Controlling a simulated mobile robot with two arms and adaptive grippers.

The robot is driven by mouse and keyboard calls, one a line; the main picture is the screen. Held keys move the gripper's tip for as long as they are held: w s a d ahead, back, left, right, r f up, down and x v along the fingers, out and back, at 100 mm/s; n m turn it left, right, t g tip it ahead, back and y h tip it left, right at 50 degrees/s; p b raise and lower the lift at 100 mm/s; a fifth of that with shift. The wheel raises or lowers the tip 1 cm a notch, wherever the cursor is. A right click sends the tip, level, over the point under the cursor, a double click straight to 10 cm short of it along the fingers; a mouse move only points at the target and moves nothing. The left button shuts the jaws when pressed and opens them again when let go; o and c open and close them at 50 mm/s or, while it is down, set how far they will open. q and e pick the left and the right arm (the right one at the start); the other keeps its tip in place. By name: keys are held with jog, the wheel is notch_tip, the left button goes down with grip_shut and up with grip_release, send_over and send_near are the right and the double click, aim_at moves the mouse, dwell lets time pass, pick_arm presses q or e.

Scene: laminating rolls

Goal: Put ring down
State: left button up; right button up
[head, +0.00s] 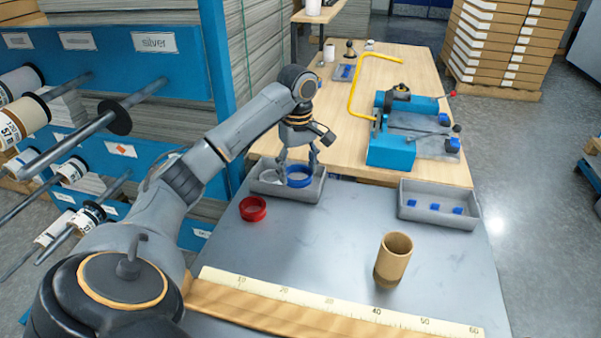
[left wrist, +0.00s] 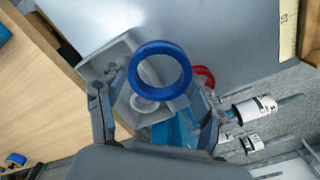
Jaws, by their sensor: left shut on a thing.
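My left gripper (head: 299,160) is shut on a blue ring (head: 299,184), fingers pointing down. The ring is at the right part of a grey tray (head: 285,194) on the grey table. In the left wrist view the blue ring (left wrist: 160,47) shows large between the fingers, in front of the tray (left wrist: 117,55); whether it touches the tray floor I cannot tell. A white ring (head: 267,179) lies in the tray's left part. A red ring (head: 253,209) lies on the table just outside the tray. My right gripper is not in view.
A grey bin (head: 437,216) with several blue pieces stands at the right. A cardboard tube (head: 393,260) stands upright nearer me. A ruler (head: 340,306) runs along the front edge. A blue machine (head: 395,148) sits on the wooden table behind. The grey table's middle is clear.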

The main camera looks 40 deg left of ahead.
pick_arm(q)
jog(key=w+a+f, duration=0.1)
jog(key=w+f, duration=0.1)
jog(key=w+a+f, duration=0.2)
jog(key=w+f, duration=0.1)
jog(key=w+a+f, duration=0.2)
jog(key=w, duration=0.1)
jog(key=shift+f, duration=0.2)
jog(key=shift+w+a+f, duration=0.1)
jog(key=shift+w+f, duration=0.05)
jog(key=shift+f, duration=0.8)
jog(key=shift+w+a+f, duration=0.1)
jog(key=shift+f, duration=1)
jog(key=o, duration=1)
jog(key=shift+o, duration=0.2)
notch_tip(320, 180, up, 12)
jog(key=shift+r, duration=0.2)
